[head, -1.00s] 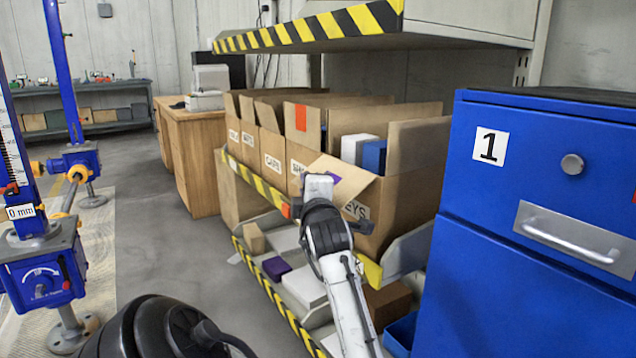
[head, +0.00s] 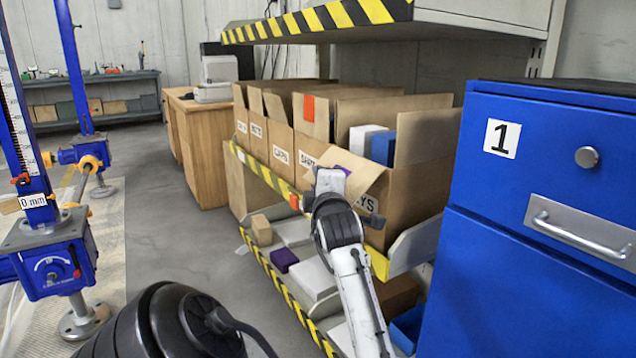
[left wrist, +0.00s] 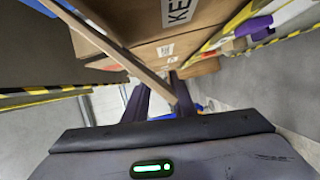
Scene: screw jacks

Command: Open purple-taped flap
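The purple-taped flap (head: 364,179) is on the front cardboard box (head: 412,202), whose partly hidden label ends in "YS". The flap slants outward, with a bit of purple tape (head: 342,170) showing behind my gripper. My left gripper (head: 327,181) is at the flap's left end. In the left wrist view, the fingers of my left gripper (left wrist: 160,98) stand apart, and the flap's thin edge (left wrist: 125,57) runs diagonally to the right finger. I cannot tell whether they touch. The box label (left wrist: 177,12) reads "KEY" there. My right gripper is not in view.
More open boxes (head: 283,130) stand in a row behind, one with orange tape (head: 309,108). A striped upper shelf (head: 320,18) hangs above. A blue cabinet (head: 540,180) stands close on the right. Blue screw jacks (head: 50,262) stand left; the floor between is clear.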

